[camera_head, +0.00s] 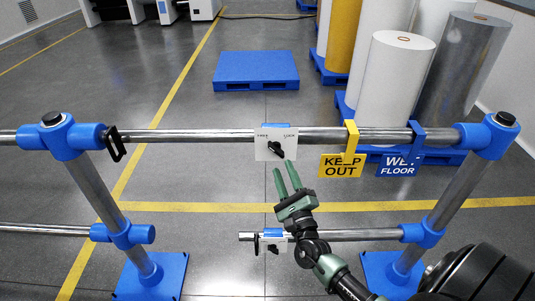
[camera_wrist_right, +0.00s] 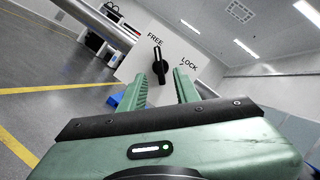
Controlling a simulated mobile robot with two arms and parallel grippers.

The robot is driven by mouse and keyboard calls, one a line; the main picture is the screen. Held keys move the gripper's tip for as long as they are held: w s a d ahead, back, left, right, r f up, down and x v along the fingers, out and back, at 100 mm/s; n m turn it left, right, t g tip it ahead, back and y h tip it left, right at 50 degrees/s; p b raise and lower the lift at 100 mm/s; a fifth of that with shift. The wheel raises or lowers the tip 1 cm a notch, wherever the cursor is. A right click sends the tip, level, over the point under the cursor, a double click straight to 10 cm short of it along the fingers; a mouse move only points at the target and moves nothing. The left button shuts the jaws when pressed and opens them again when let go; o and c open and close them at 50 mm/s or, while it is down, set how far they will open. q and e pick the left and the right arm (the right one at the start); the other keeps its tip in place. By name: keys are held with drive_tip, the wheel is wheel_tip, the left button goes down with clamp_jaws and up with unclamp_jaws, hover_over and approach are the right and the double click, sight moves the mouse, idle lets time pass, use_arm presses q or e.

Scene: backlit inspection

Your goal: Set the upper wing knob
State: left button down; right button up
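The upper wing knob (camera_head: 275,148) is black and sits on a white plate (camera_head: 262,154) hung on the upper rail. The plate reads FREE on the left and LOCK on the right. In the right wrist view the wing knob (camera_wrist_right: 158,61) stands just beyond the fingertips, its upper end toward the FREE label (camera_wrist_right: 154,37) and away from the LOCK label (camera_wrist_right: 188,66). My right gripper (camera_head: 284,176) is open and empty, just below and in front of the plate; its two green fingers (camera_wrist_right: 163,88) are apart, with no visible contact. My left gripper is out of view.
A yellow KEEP OUT sign (camera_head: 342,167) and a blue WET FLOOR sign (camera_head: 397,166) hang right of the plate. A black bracket (camera_head: 115,143) is on the upper rail (camera_head: 200,136) at left.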

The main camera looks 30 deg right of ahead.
sight(277, 154)
drive_tip(key=p+x, duration=0.1)
drive_tip(key=x, duration=0.4)
drive_tip(key=shift+w+d+r+p, duration=0.1)
drive_tip(key=shift+w+d+p, duration=0.1)
drive_tip(key=shift+p, duration=0.15)
drive_tip(key=shift+w, duration=0.5)
drive_tip(key=shift+d, duration=0.1)
clamp_jaws()
